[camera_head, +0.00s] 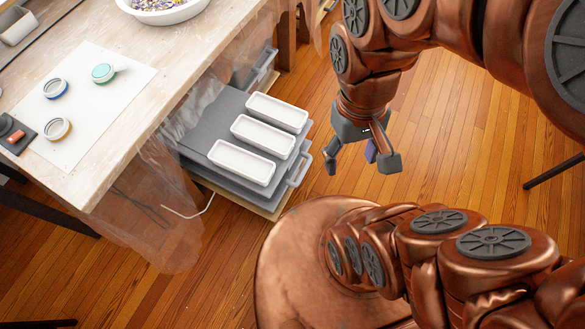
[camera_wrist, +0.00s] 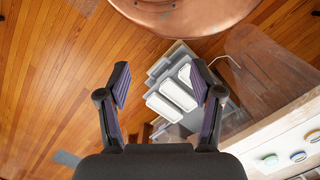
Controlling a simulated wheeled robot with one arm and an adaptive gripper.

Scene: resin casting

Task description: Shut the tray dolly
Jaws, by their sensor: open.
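The tray dolly (camera_head: 222,121) is a low grey stack of trays partly under the table, with its near end sticking out past the table edge. A grey handle (camera_head: 299,169) is at its near right end. Three white rectangular trays (camera_head: 250,135) lie on its top. The dolly also shows in the wrist view (camera_wrist: 157,67), between and beyond my fingers. My gripper (camera_head: 362,166) is open and empty above the floor, to the right of the dolly and apart from it. The dolly's far part is hidden by the table and plastic sheeting.
The wooden table (camera_head: 110,181) holds a white sheet with several small round containers (camera_head: 103,73) and a white bowl (camera_head: 165,8). Clear plastic sheeting (camera_head: 160,225) hangs from its edge. A thin white cord (camera_head: 198,213) lies near the dolly. Wooden floor (camera_head: 450,120) is open at right.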

